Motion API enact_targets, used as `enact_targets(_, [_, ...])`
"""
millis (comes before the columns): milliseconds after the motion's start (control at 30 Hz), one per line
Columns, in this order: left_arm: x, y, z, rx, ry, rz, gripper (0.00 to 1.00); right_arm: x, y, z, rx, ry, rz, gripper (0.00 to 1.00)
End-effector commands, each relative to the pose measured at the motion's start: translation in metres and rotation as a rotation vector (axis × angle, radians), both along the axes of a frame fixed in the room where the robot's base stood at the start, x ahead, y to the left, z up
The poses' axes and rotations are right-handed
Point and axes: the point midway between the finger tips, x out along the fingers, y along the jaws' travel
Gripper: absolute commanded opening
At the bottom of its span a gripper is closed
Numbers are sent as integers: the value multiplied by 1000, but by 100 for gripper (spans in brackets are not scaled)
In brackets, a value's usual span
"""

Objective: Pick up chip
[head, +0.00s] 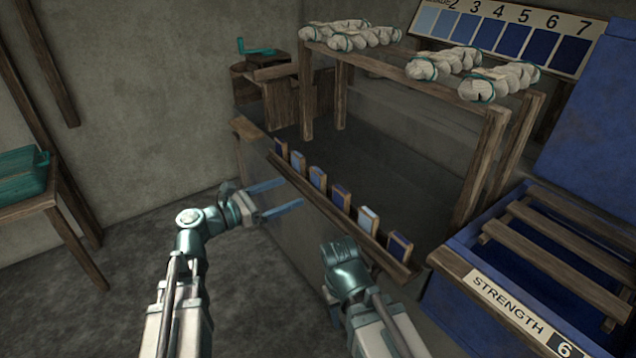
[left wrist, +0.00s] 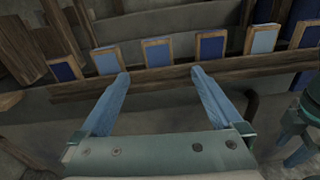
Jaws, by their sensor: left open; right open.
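Several chips, small wood-framed tiles in different blues, stand in a row on a wooden ledge (head: 330,212). In the left wrist view, a mid-blue chip (left wrist: 157,53) stands beyond and between the fingertips of my left gripper (left wrist: 160,76); it is third from the left in the head view (head: 317,178). That gripper (head: 292,192) is open and empty, just short of the ledge. A light-blue chip (left wrist: 107,60) and a dark-blue chip (left wrist: 210,46) flank it. My right gripper's wrist shows in front of the ledge; its blue fingers (left wrist: 292,145) appear only at the left wrist view's right edge.
A wooden rack (head: 395,72) with pale yarn bundles stands behind the ledge. A numbered blue shade board (head: 510,35) is at the back right. A blue vat (head: 460,300) with slats and a strength sign stands right. A teal box (head: 22,175) sits on a left table.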

Motion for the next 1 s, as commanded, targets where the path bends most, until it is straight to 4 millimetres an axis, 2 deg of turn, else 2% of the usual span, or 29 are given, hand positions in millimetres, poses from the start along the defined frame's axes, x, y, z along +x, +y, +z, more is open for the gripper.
enact_targets(100, [3,4,8,-61,22,14,100,0,0,0,0,0,0,47])
enact_targets(267, [6,0,9,-67,26,13,100,0,0,0,0,0,0,47])
enact_targets(700, [49,-59,9,-65,25,11,100,0,0,0,0,0,0,47])
enact_targets(1000, [53,-66,9,-63,24,13,100,0,0,0,0,0,0,47])
